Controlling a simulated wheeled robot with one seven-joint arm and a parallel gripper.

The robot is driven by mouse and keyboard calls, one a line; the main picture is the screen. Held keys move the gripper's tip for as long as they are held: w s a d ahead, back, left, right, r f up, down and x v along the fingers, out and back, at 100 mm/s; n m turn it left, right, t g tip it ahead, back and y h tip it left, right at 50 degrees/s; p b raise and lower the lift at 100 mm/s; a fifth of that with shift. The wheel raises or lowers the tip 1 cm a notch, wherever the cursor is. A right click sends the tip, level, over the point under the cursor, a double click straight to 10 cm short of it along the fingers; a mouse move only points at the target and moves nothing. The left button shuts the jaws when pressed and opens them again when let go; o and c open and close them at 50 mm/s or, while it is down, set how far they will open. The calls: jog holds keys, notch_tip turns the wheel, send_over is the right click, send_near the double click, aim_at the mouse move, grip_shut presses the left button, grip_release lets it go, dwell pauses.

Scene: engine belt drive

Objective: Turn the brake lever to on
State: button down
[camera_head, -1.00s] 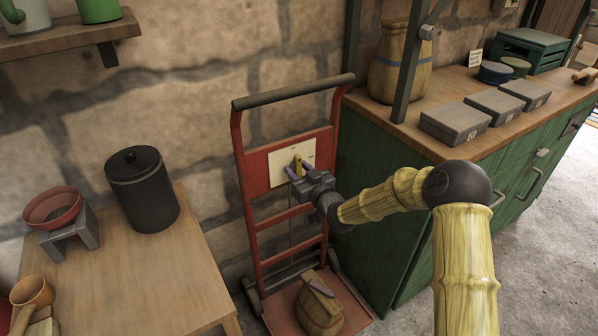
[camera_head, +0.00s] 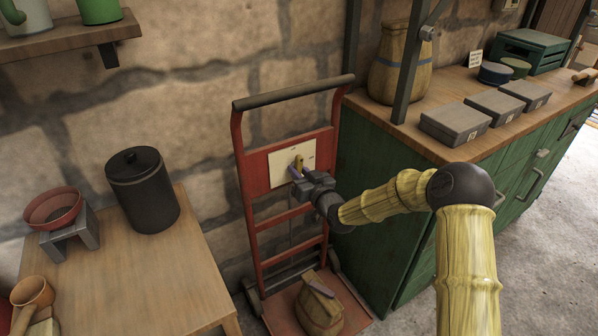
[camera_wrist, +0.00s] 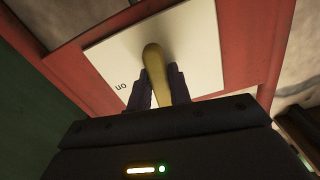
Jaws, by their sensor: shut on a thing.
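The brake lever (camera_head: 299,161) is a yellow, rounded handle on a cream plate (camera_head: 281,168) fixed to the red hand truck. In the wrist view the lever (camera_wrist: 154,62) stands between the two dark fingers of my gripper (camera_wrist: 158,88), which is shut on it. The plate (camera_wrist: 205,50) bears the word "on" at its left in the wrist view. In the head view my gripper (camera_head: 299,178) reaches the plate from the lower right and hides the lever's lower part.
The red hand truck (camera_head: 242,172) leans by the stone wall, with a sack-like bundle (camera_head: 318,312) on its foot. A wooden table (camera_head: 120,265) with a black canister (camera_head: 143,190) is at left. A green cabinet (camera_head: 385,200) stands close at right.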

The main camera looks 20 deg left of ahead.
jog(key=m, duration=0.8)
jog(key=shift+m+p, duration=0.4)
jog(key=m, duration=0.3)
jog(key=shift+s+r+m, duration=0.1)
jog(key=shift+m, duration=2.1)
jog(key=c, duration=1.3)
grip_release()
jog(key=shift+s+r, duration=0.1)
